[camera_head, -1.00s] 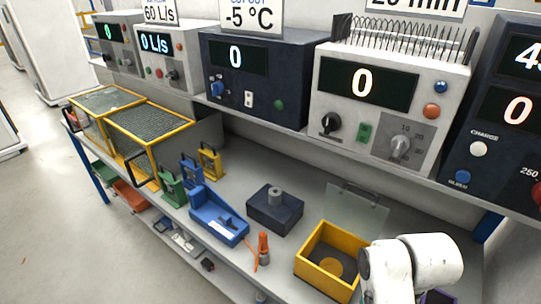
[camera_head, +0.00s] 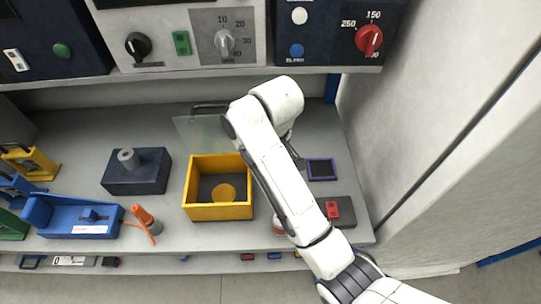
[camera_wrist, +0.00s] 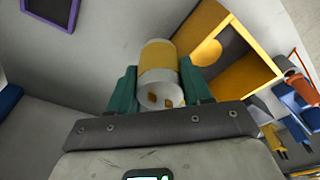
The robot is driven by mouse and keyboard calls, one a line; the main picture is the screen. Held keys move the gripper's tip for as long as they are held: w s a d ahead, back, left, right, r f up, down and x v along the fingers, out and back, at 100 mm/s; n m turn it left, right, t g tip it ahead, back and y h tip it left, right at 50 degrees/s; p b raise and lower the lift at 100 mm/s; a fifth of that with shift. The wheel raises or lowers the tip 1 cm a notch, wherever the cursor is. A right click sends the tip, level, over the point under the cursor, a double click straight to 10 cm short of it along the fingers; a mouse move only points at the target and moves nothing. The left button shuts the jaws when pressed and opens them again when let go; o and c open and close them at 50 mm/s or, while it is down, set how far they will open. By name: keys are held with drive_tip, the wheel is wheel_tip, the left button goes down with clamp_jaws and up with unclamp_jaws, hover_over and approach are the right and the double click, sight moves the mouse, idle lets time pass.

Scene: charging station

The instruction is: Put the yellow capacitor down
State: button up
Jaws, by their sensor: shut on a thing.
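My gripper (camera_wrist: 158,82) is shut on the yellow capacitor (camera_wrist: 156,58), a white cylinder with a wide yellow band, held between its two green fingers in the wrist view. The capacitor's end with two small brownish terminals faces the wrist camera. In the head view my arm reaches over the bench, and it hides the gripper and capacitor. The wrist view does not clearly show whether the capacitor touches the bench surface.
An open yellow box (camera_head: 218,211) with a yellow disc inside stands left of my arm. A purple square frame (camera_head: 321,178) and a grey block with a red switch (camera_head: 333,209) lie to the right. A dark block (camera_head: 136,178) and an orange-handled tool (camera_head: 143,215) are farther left.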

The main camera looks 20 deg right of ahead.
drive_tip(key=w+d+f, duration=0.2)
drive_tip(key=w+d+f+b, duration=0.1)
drive_tip(key=w+d+f, duration=0.1)
drive_tip(key=w+f, duration=0.1)
drive_tip(key=w+d+f, duration=0.2)
drive_tip(key=shift+w+f+b, duration=0.25)
drive_tip(key=shift+b, duration=0.1)
drive_tip(key=shift+w+f, duration=0.15)
drive_tip(key=shift+f, duration=0.05)
drive_tip(key=shift+d+f+p, duration=0.15)
drive_tip(key=shift+f+p, duration=0.15)
drive_tip(key=shift+f, duration=1.45)
drive_tip(key=shift+f, duration=0.15)
drive_tip(key=o, duration=1.1)
wheel_tip(320, 180, up, 12)
drive_tip(key=s, duration=0.1)
drive_tip(key=shift+s+d, duration=0.25)
drive_tip(key=shift+d, duration=0.15)
